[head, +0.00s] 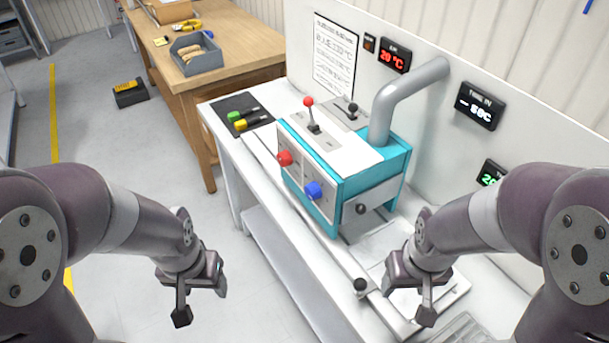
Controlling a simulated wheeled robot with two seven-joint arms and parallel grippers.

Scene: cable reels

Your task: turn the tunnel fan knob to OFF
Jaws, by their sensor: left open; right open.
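A teal and white machine (340,165) stands on the white bench. A red knob (284,158) and a blue knob (313,190) sit on its front face. A black knob (361,209) is on its right side, and another dark knob (360,285) is lower on the bench front. I cannot read which knob is the tunnel fan knob, nor its setting. My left gripper (201,299) is open and empty, left of the bench and apart from the machine. My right gripper (408,298) is open and empty above the bench's near right part, touching no knob.
A grey pipe (405,95) rises behind to the wall. Lit displays (480,105) hang on the wall. A black mat (241,115) with tools lies left of the machine. A wooden table (235,30) stands behind.

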